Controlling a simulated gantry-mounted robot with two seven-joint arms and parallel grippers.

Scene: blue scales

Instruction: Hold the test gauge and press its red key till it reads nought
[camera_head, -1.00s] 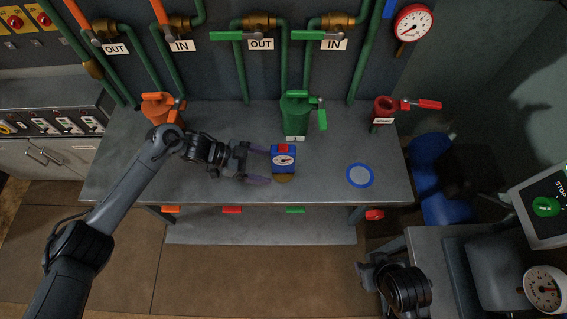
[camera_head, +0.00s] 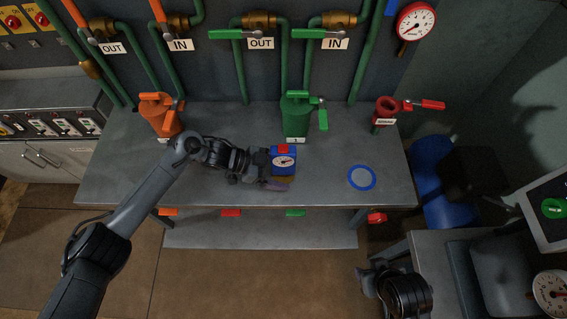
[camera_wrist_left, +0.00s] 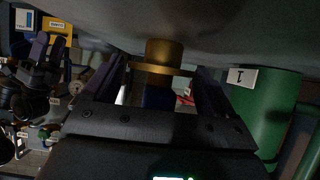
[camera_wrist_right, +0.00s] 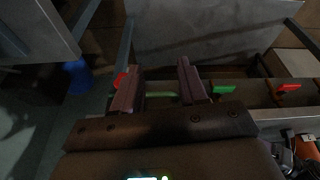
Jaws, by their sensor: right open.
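The test gauge (camera_head: 284,160) is a small blue box with a white dial, a red key (camera_head: 283,148) on top and a brass base. It stands on the grey bench, left of a blue-rimmed disc (camera_head: 361,177). My left gripper (camera_head: 277,178) is at the gauge, one finger showing in front of its base. In the left wrist view the gauge's brass base (camera_wrist_left: 163,54) and blue body (camera_wrist_left: 158,97) lie between the spread fingers, with gaps beside them. My right gripper (camera_wrist_right: 160,85) is open and empty, low at the bench's front right; its fingers show in the right wrist view.
A green valve cylinder (camera_head: 296,118) stands behind the gauge, an orange one (camera_head: 158,113) at the left and a red valve (camera_head: 386,112) at the right. A side table (camera_head: 430,250) and screen are at the right. The bench right of the gauge is mostly clear.

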